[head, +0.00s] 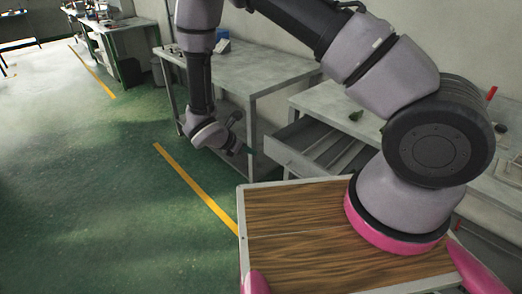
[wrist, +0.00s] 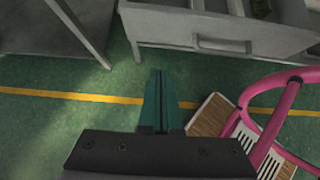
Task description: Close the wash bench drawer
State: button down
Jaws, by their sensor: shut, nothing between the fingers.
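The wash bench drawer (head: 284,161) is pulled out from the grey bench (head: 312,101), and its inside with long dividers is visible. Its front panel with a bar handle (wrist: 222,45) shows at the top right of the wrist view. My gripper (head: 246,149) is low, to the left of the drawer front in the head view. In the wrist view its green fingers (wrist: 159,76) are together and empty, pointing toward the drawer side of the picture. They appear apart from the front panel. My arm hides part of the bench.
Another grey table (head: 240,72) with a small blue-and-white item (head: 222,45) stands left of the bench, its legs close to my gripper. A small green object (head: 356,115) lies on the bench top. Open green floor with a yellow line (head: 190,184) lies to the left.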

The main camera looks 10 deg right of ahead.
aim_at(277, 154)
jog(key=shift+w+d+f, duration=1.05)
jog(key=shift+d+f, duration=0.05)
jog(key=shift+d, duration=0.35)
jog(key=shift+w+d+f, duration=1.05)
jog(key=shift+d+f, duration=0.05)
jog(key=shift+d, duration=0.4)
jog(key=shift+w+d+f, duration=1.05)
jog(key=shift+d+f, duration=0.05)
jog(key=shift+d, duration=0.35)
jog(key=shift+w+d, duration=0.1)
jog(key=w+d, duration=0.4)
jog(key=d, duration=0.2)
jog(key=w+d, duration=0.5)
jog(key=d, duration=0.2)
jog(key=w+d, duration=0.5)
jog(key=d, duration=0.1)
jog(key=shift+d, duration=0.25)
jog(key=shift+w+d, duration=0.25)
jog(key=shift+d, duration=0.05)
jog(key=shift+d+r, duration=0.15)
